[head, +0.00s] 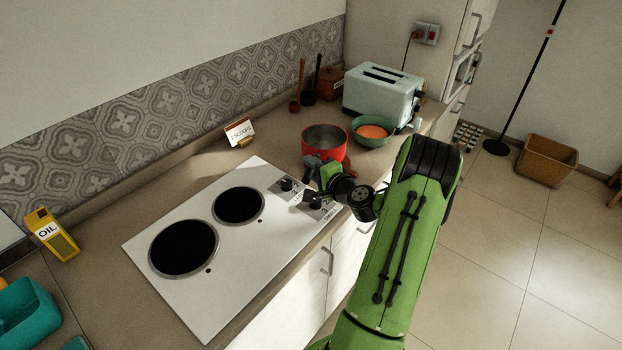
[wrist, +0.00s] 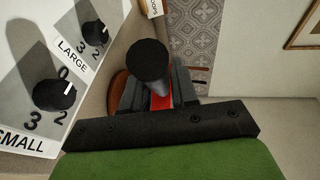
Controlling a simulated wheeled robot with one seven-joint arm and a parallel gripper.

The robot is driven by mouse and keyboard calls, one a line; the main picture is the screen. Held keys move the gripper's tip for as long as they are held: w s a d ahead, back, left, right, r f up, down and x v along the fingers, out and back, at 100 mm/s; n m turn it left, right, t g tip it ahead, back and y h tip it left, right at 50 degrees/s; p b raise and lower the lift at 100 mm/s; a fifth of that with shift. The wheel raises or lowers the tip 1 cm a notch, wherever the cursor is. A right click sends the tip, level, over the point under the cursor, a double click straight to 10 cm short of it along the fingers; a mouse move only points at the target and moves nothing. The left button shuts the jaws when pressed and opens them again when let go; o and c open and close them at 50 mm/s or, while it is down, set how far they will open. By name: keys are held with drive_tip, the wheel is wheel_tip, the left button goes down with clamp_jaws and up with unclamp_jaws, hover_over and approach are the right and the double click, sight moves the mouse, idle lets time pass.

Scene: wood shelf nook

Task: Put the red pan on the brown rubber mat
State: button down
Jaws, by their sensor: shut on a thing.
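The red pan (head: 323,152) is at the far end of the counter, just beyond the stove's knobs, upright and seemingly empty. My gripper (head: 314,168) is at its near side, shut on the pan's handle. In the wrist view the dark round handle (wrist: 149,60) stands between the fingers of my gripper (wrist: 156,92), with a strip of red (wrist: 160,101) below it. A reddish-brown patch shows left of the fingers there; I cannot tell what it is. I cannot make out the brown rubber mat in either view. Whether the pan touches the counter is unclear.
A green bowl with orange contents (head: 371,131) is close to the pan's right, before a pale toaster (head: 380,92). A small sign (head: 239,131) stands by the wall. The white stove (head: 165,287) has two bare black plates. An oil carton (head: 53,236) stands far left.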

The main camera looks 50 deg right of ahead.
wheel_tip(320, 180, down, 5)
drive_tip(key=shift+a+b, duration=0.1)
drive_tip(key=shift+b, duration=0.2)
drive_tip(key=shift+f, duration=0.15)
drive_tip(key=c, duration=0.9)
unclamp_jaws()
drive_tip(key=shift+o, duration=0.2)
